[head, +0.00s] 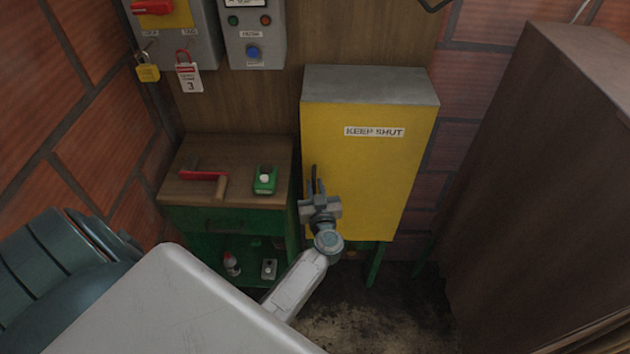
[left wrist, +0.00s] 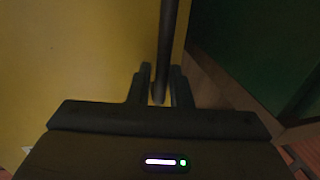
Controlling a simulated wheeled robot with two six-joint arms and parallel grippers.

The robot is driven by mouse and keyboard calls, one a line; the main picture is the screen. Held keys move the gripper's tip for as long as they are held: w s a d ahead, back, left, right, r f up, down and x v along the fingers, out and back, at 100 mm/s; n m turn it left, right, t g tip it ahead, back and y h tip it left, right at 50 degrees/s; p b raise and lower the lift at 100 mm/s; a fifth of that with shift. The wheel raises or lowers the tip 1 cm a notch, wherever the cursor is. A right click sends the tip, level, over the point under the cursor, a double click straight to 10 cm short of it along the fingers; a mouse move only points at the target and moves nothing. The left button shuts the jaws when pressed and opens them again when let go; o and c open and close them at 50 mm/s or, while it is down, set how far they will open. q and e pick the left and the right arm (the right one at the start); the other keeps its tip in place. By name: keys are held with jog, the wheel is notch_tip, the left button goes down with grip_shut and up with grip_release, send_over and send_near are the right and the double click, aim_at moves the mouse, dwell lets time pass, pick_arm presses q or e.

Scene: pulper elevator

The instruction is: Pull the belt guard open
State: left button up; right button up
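The belt guard (head: 365,150) is a yellow box with a grey top and a "KEEP SHUT" label. Its front looks closed in the head view. A dark upright bar handle (head: 312,180) is at the front's left edge. My left gripper (head: 318,190) is at this handle. In the left wrist view, the handle (left wrist: 166,45) runs down between the two fingers of my left gripper (left wrist: 162,90), which are drawn close together on it. The yellow face (left wrist: 80,50) lies to the left there. My right gripper is not in view.
A green cabinet with a wooden top (head: 228,160) stands left of the guard, bearing a red-handled tool (head: 203,175) and a green object (head: 265,180). A brown panel (head: 545,170) stands on the right. Control boxes (head: 254,35) hang above. Dark floor (head: 385,315) is clear in front.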

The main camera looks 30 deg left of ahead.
pick_arm(q)
jog(key=shift+w+a, duration=0.45)
jog(key=shift+a, duration=0.05)
grip_shut()
